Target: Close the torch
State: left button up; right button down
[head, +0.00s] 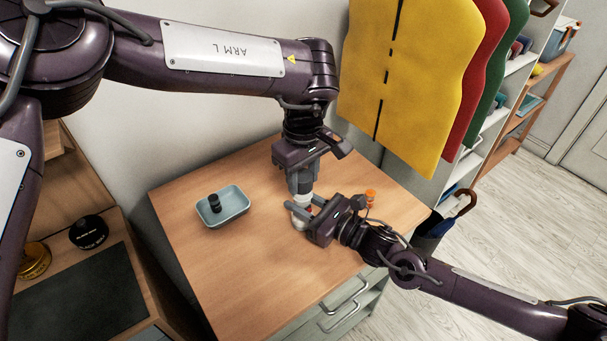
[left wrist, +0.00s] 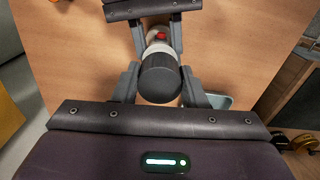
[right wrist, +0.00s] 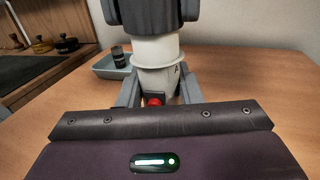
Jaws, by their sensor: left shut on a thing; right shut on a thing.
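The torch's white body (head: 303,200) stands upright on the wooden chest top. It has a wide rim and a red button (right wrist: 155,100). My right gripper (head: 302,213) is shut on the white body from the side, low down; it shows in the right wrist view (right wrist: 158,98). My left gripper (head: 301,187) points straight down above it and is shut on a dark grey round cap (left wrist: 160,78). The cap is in line with the body, at its upper end.
A pale blue tray (head: 238,212) to the left holds a small dark cylinder (head: 214,203). A small orange object (head: 370,196) stands right of the grippers. Yellow, red and green panels (head: 410,80) hang behind. The chest top's front left is clear.

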pick_arm(q)
jog(key=m, duration=0.7)
jog(key=o, duration=0.9)
jog(key=shift+a, duration=0.1)
jog(key=shift+r, duration=2.3)
jog(key=shift+c, duration=0.3)
